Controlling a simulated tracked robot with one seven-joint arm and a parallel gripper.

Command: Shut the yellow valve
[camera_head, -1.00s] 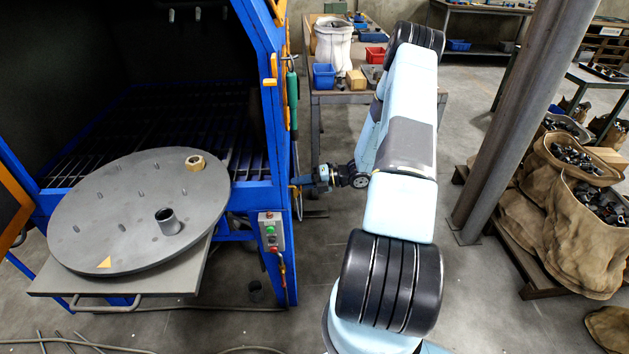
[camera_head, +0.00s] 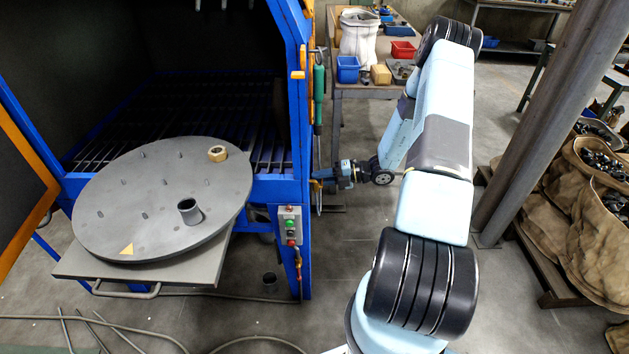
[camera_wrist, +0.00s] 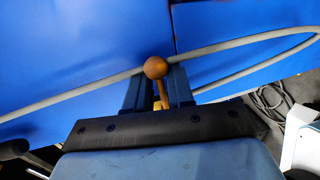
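My gripper (camera_head: 322,180) is at the right side of the blue cabinet (camera_head: 294,110), at about the height of its front ledge. In the wrist view, the two blue fingers of my gripper (camera_wrist: 160,76) stand a small gap apart. An orange-brown ball knob (camera_wrist: 155,68) on a thin orange stem lies between them. A bit of yellow shows at the stem's base. I cannot tell whether the fingers press on the stem. This looks like the valve's handle; the valve body is hidden in both views.
A grey hose (camera_wrist: 80,93) runs behind the knob along the blue panel. A control box (camera_head: 290,226) with buttons is on the cabinet's front post. A round grey turntable (camera_head: 150,225) sticks out at the left. A steel column (camera_head: 530,130) and sacks stand at the right.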

